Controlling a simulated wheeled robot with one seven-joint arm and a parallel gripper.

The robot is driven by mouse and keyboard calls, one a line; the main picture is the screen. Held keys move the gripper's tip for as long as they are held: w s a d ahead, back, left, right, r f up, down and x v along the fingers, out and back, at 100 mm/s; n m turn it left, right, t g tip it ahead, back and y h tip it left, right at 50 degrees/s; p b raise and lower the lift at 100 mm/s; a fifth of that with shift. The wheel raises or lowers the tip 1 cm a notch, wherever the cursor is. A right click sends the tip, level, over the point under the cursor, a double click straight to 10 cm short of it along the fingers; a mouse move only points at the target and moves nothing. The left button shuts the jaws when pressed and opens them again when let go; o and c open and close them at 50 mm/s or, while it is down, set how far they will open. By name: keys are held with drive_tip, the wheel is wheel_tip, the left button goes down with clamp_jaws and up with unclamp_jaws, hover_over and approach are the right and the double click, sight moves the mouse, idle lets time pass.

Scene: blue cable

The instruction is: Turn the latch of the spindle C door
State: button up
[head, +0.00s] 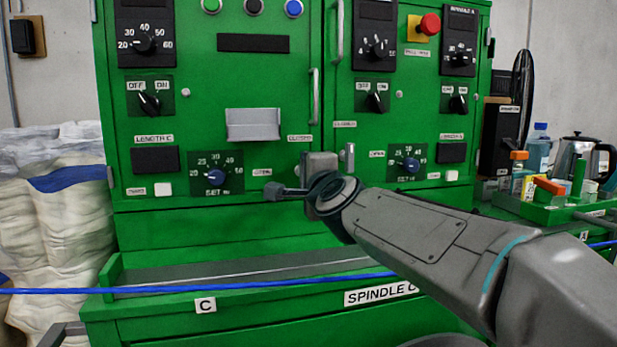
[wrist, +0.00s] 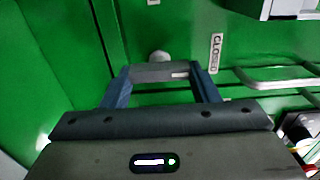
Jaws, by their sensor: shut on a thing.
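The spindle C door (head: 215,75) is the left green door of the cabinet in the head view, and it looks shut. Its grey latch (wrist: 165,72) shows in the wrist view as a short bar lying between the two fingers of my gripper (wrist: 160,78). The fingers are closed on the bar's two ends. A pale round knob (wrist: 158,57) sits just beyond the bar. In the head view my gripper (head: 320,165) is at the door's lower right edge, and my own wrist hides the latch there. A CLOSED label (wrist: 217,50) stands to the right of the latch.
A second latch (head: 347,158) stands upright on the right-hand door, close beside my gripper. A vertical door handle (head: 315,96) is just above. A blue cable (head: 200,286) runs across below, in front of the ledge. A green tray (head: 545,205) with bottles stands at the right.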

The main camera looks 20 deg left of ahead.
idle(0.4)
drive_tip(key=o, duration=1)
drive_tip(key=b+v, duration=0.3)
drive_tip(key=v, duration=1)
drive_tip(key=shift+s+d, duration=0.25)
